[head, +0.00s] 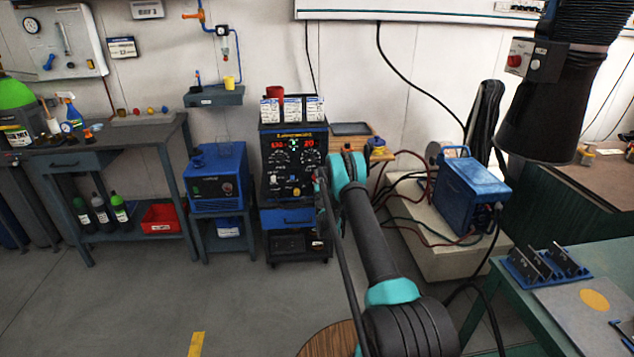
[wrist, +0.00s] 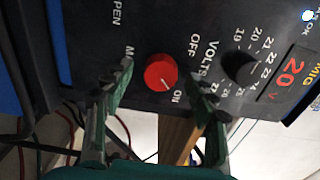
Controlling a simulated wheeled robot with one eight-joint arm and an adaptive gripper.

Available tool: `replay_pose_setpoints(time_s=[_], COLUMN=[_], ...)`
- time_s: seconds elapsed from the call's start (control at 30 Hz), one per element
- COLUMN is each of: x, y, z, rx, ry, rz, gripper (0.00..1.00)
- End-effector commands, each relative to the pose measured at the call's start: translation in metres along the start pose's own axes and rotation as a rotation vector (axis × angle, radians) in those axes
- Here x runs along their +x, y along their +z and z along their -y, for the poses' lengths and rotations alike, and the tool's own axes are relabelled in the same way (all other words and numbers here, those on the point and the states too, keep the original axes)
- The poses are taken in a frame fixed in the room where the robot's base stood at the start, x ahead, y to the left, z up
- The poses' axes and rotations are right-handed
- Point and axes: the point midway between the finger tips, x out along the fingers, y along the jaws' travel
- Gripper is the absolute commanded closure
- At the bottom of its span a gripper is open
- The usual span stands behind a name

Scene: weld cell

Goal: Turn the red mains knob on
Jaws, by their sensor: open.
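The welder (head: 292,155) is a black and blue unit with red lit displays and dials, standing against the wall in the head view. Its red mains knob (wrist: 160,72) shows clearly in the wrist view, with OFF and ON lettering to its right. A pale mark shows on the knob near its lower edge; I cannot tell its exact setting. My gripper (wrist: 163,80) is open, with one green-grey finger on each side of the knob and visible space between. I see no finger touching it. In the head view my arm hides most of the gripper at the welder's right edge.
A black volts dial (wrist: 242,66) lies right of the knob in the wrist view. A blue machine (head: 214,178) stands left of the welder. A blue unit (head: 472,190) with cables stands to the right. The floor (head: 150,285) in front is clear at left.

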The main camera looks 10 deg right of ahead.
Motion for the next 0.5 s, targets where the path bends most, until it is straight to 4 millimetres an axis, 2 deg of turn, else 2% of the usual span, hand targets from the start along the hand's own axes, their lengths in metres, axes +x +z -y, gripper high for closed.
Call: replay_pose_setpoints(time_s=[0.5], x=[-0.068], y=[0.000], z=[0.000], rx=[0.000], ry=[0.000], rz=[0.000], gripper=[0.43])
